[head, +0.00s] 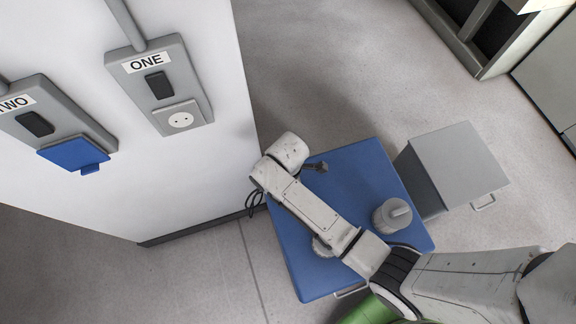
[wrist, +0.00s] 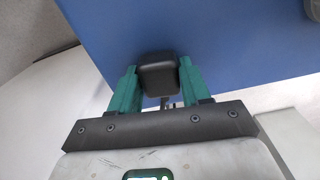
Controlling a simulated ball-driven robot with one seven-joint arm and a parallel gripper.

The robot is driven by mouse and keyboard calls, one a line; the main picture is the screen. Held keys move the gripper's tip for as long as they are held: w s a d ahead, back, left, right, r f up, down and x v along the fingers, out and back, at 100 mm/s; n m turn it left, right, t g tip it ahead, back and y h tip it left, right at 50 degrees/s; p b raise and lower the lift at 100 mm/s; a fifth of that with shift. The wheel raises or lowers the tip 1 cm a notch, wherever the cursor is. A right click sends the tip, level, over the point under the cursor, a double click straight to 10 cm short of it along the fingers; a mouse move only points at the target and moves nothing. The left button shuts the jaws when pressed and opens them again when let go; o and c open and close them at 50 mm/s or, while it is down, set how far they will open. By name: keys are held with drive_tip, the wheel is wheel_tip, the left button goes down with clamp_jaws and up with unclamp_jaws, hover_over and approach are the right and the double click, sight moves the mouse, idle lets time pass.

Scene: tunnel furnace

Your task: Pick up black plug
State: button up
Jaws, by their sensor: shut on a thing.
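The black plug (wrist: 158,72) is a small dark rounded block in the wrist view, between the two teal fingers of my gripper (wrist: 159,82). The fingers are shut on its sides, and a short dark cord shows beneath it. Behind it is the blue tabletop (wrist: 220,40); I cannot tell how high the plug is above it. In the head view the plug (head: 318,166) is a small dark shape at the end of my arm, over the far left part of the blue table (head: 350,170). A black cord (head: 253,203) loops beside the arm at the table's left edge.
A white wall at left bears a grey panel ONE (head: 160,80) with a round socket (head: 180,120), and panel TWO (head: 50,115) with a blue flap (head: 74,154). A grey lidded pot (head: 392,214) stands on the table. A grey cabinet (head: 455,165) stands right of it.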

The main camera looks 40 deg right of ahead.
drive_tip(key=shift+c, duration=0.7)
